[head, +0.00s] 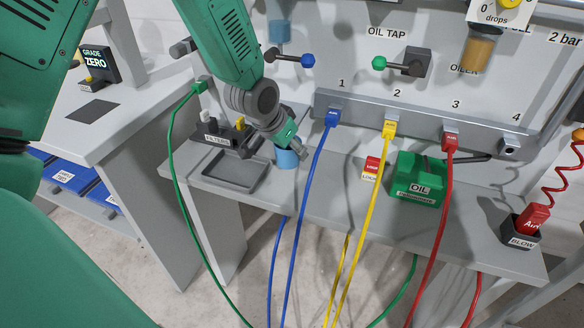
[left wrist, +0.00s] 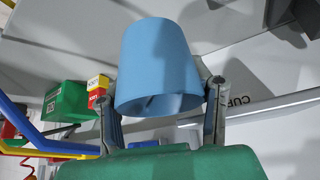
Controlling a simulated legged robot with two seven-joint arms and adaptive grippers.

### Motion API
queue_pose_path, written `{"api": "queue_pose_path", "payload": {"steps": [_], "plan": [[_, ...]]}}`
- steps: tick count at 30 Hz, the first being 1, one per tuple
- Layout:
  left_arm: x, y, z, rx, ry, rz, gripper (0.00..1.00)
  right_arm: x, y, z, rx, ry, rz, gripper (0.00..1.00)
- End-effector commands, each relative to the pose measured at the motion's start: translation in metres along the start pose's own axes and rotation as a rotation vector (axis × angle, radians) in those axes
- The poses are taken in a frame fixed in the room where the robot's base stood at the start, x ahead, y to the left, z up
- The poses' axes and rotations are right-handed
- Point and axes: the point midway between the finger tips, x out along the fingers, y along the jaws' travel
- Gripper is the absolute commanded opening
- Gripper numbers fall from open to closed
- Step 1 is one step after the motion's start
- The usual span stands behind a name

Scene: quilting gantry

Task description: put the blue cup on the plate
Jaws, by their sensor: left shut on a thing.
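The blue cup (head: 287,159) is between the fingers of my left gripper (head: 287,145), over the grey bench shelf in the head view. In the left wrist view the cup (left wrist: 158,62) fills the middle, with one finger of the left gripper (left wrist: 160,105) against each side. I cannot tell whether its base touches the shelf. A dark flat rectangular plate (head: 91,110) lies bare on the table at the left, in front of a sign reading GRADE ZERO; I cannot tell for sure that it is the task's plate. My right gripper is not in view.
A shallow grey tray (head: 230,172) lies on the shelf left of the cup, beside the filter block (head: 222,140). Blue, yellow and red hoses hang from the manifold (head: 425,127) to the right. A green oil box (head: 418,180) stands farther right.

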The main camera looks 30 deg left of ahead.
Motion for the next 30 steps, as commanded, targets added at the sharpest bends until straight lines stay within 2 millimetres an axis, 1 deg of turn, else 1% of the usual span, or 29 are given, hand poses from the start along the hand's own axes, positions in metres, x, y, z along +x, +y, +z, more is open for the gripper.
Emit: {"api": "queue_pose_path", "payload": {"steps": [1, 10, 15, 16, 26, 27, 28, 29, 30], "plan": [[0.01, 0.001, 0.01, 0.0, -0.011, 0.001, 0.22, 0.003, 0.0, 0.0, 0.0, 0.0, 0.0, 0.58], [0.029, 0.002, 0.022, 0.001, -0.008, 0.001, 0.22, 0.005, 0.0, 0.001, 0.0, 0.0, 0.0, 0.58], [0.052, 0.002, 0.034, 0.001, -0.009, 0.002, 0.22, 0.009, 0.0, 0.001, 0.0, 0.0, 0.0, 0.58], [0.055, 0.001, 0.033, 0.001, -0.007, 0.001, 0.22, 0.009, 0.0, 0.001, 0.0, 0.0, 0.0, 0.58], [0.058, 0.001, 0.033, 0.001, -0.006, 0.001, 0.22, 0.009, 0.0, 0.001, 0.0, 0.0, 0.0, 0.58], [0.058, 0.001, 0.034, 0.001, -0.006, 0.001, 0.5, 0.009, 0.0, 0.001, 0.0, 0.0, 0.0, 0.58], [0.058, 0.001, 0.033, 0.001, -0.006, 0.001, 0.6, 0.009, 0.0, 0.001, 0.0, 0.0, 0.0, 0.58], [0.058, 0.001, 0.033, 0.001, -0.006, 0.001, 0.68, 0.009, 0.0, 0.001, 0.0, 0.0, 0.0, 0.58], [0.058, 0.001, 0.033, 0.001, -0.006, 0.001, 0.68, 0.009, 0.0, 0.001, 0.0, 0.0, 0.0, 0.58]]}}
